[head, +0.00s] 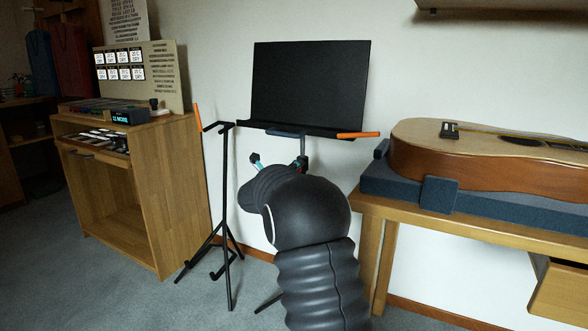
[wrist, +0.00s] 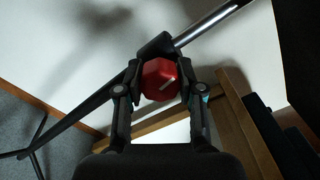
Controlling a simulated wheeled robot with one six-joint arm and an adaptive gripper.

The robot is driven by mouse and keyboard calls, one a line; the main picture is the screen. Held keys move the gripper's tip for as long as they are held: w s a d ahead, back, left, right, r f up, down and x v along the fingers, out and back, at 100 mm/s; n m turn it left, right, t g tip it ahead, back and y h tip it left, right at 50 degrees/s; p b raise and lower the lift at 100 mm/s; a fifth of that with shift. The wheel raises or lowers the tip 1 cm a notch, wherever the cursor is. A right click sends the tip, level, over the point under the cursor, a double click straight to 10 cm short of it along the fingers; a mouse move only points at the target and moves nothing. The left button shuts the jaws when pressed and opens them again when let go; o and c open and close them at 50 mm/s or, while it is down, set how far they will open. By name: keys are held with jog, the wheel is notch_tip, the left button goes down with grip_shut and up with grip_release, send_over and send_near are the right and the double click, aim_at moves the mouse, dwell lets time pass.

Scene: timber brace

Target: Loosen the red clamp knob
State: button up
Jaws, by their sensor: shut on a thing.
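The red clamp knob (wrist: 161,80) shows in the wrist view, many-sided with a pale mark line on its face. It sits on the black clamp collar of a stand pole. My gripper (wrist: 161,92) has a finger on each side of the knob and is shut on it. In the head view, my dark arm covers most of the gripper, and only a bit of it (head: 256,164) shows in front of the black music stand (head: 310,85). The knob is almost wholly hidden there, with a small red spot near the stand's pole.
A black guitar stand (head: 228,215) with thin legs stands left of my arm. A guitar (head: 480,155) lies on dark padding on a wooden bench (head: 500,238) at the right. A wooden cabinet (head: 150,200) stands at the left. Open carpet lies in front of the cabinet.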

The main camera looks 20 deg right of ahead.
jog(key=n+p, duration=0.3)
jog(key=n, duration=0.3)
jog(key=shift+r, duration=0.2)
jog(key=n+p, duration=0.3)
jog(key=n, duration=0.2)
jog(key=shift+n+p, duration=0.3)
jog(key=shift+n, duration=0.1)
jog(key=n+p, duration=0.4)
jog(key=n, duration=0.2)
jog(key=shift+f, duration=0.1)
jog(key=shift+d+f+n+p, duration=0.15)
jog(key=shift+n+p, duration=0.9)
jog(key=shift+n, duration=1.05)
jog(key=shift+f, duration=0.1)
jog(key=o, duration=1.1)
jog(key=shift+o, duration=0.2)
